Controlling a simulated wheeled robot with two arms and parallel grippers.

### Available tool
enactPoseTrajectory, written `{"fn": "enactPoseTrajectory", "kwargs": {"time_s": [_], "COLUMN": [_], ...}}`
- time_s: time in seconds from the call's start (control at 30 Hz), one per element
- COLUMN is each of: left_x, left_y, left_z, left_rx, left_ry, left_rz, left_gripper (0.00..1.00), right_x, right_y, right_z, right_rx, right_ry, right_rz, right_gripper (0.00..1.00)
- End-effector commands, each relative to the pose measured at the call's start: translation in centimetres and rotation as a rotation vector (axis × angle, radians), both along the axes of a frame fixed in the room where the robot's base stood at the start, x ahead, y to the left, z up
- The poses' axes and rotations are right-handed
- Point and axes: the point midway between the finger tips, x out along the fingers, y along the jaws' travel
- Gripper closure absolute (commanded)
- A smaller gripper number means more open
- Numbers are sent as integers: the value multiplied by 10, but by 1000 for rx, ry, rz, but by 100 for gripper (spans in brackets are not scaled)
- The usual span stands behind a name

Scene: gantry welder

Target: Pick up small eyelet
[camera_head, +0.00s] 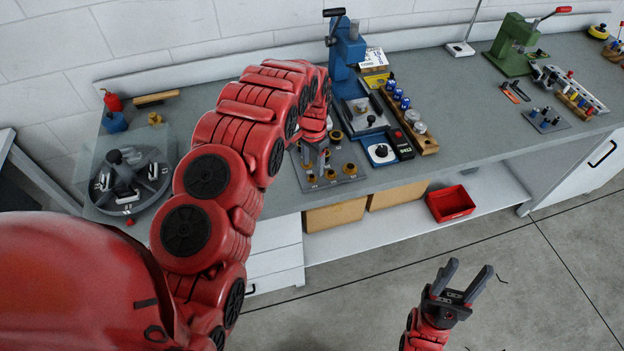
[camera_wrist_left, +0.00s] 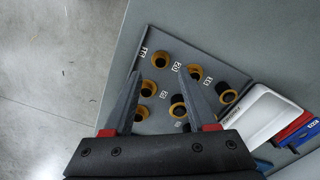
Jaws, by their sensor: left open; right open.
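Several brass-coloured eyelets with dark centres stand on a grey plate (camera_wrist_left: 160,125) with small number labels; the plate also shows in the head view (camera_head: 352,184). In the left wrist view, eyelets of differing size include a left one (camera_wrist_left: 148,88), a lower left one (camera_wrist_left: 141,113), a far one (camera_wrist_left: 159,60) and a right one (camera_wrist_left: 178,106). I cannot tell for sure which is the small eyelet. My left gripper (camera_wrist_left: 161,74) is open and empty above the plate, its fingers partly covering it. My right gripper (camera_head: 466,283) is open and empty, away from the bench over the floor.
A blue press (camera_head: 346,52) stands behind the plate. A blue-and-white box (camera_head: 380,150) and a wooden rack (camera_head: 424,143) are right of it. A round turntable (camera_head: 130,182) is at left. A red bin (camera_head: 450,203) sits on the lower shelf.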

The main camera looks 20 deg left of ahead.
Motion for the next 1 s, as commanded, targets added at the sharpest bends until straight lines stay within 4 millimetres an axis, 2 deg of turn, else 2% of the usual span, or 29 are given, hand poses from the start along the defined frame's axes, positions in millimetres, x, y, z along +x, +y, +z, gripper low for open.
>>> {"fn": "enactPoseTrajectory", "kwargs": {"time_s": [0.03, 0.2, 0.43, 0.73, 0.77, 1.0], "left_x": [-2, -3, -2, -1, -1, -1], "left_y": [0, 2, 2, 2, 2, 2], "left_z": [-2, -21, -42, -45, -45, -45], "left_rx": [0, 0, 1, 1, 1, 1], "left_ry": [4, 4, 2, 0, 0, 0], "left_rz": [1, 0, 0, 0, 0, 0], "left_gripper": [43, 43, 43, 43, 46, 89], "right_x": [0, 0, 0, 0, 0, 0], "right_y": [0, 0, 0, 0, 0, 0], "right_z": [9, 25, 29, 29, 29, 29], "right_rx": [0, 0, 0, 0, 0, 0], "right_ry": [0, 0, 0, 0, 0, 0], "right_rz": [0, 0, 0, 0, 0, 0], "right_gripper": [50, 50, 50, 50, 50, 50]}}
